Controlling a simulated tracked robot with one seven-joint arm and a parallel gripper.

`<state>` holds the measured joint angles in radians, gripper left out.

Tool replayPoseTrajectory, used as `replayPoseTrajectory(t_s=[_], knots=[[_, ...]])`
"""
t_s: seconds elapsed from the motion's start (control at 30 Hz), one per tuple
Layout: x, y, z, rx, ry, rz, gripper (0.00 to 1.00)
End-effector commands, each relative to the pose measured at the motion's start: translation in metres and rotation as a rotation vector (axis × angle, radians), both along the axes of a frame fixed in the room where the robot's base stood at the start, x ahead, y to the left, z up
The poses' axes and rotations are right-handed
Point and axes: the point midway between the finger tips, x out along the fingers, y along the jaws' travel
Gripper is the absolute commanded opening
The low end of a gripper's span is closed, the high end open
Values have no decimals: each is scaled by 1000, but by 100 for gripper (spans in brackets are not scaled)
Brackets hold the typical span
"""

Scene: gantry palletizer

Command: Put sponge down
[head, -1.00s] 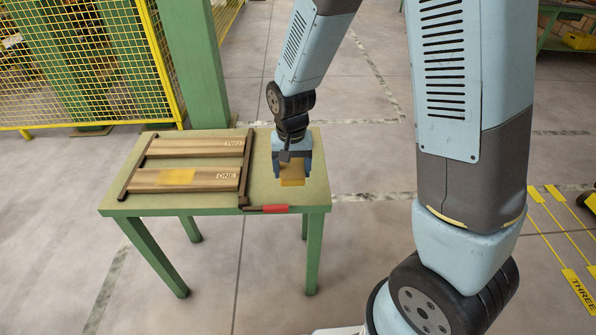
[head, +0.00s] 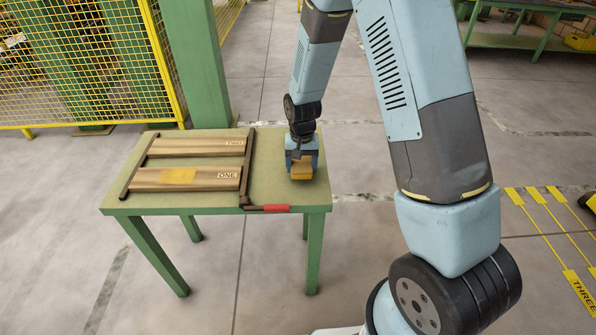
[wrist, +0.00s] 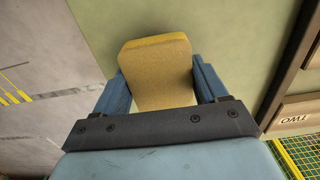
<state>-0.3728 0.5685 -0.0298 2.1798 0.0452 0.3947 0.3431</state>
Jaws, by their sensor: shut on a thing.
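The sponge (head: 301,171) is a yellow-tan block at the right end of the green table (head: 275,152). My gripper (head: 302,168) is shut on it, with one blue finger on each side. In the wrist view the sponge (wrist: 157,75) sits between the two fingers of my gripper (wrist: 158,88), over the table top (wrist: 225,35). In the head view it is low, close to the table surface. I cannot tell whether its underside touches the table.
A dark frame with wooden slats marked ONE (head: 190,179) and TWO (head: 190,147) fills the table's left part. A red-handled bar (head: 268,208) lies at the front edge. A green post (head: 195,65) and yellow mesh fence (head: 75,60) stand behind. Bare table surrounds the sponge.

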Motion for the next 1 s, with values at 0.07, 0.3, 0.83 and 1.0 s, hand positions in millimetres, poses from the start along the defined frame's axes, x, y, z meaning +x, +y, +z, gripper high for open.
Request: replayPoseTrajectory(t_s=[0.07,0.3,0.83,1.0], knots=[[-2,0,-12,-2,5,1,44],[-1,1,-26,0,1,1,44],[-2,1,-28,0,2,2,98],[-2,1,-28,0,2,2,98]])
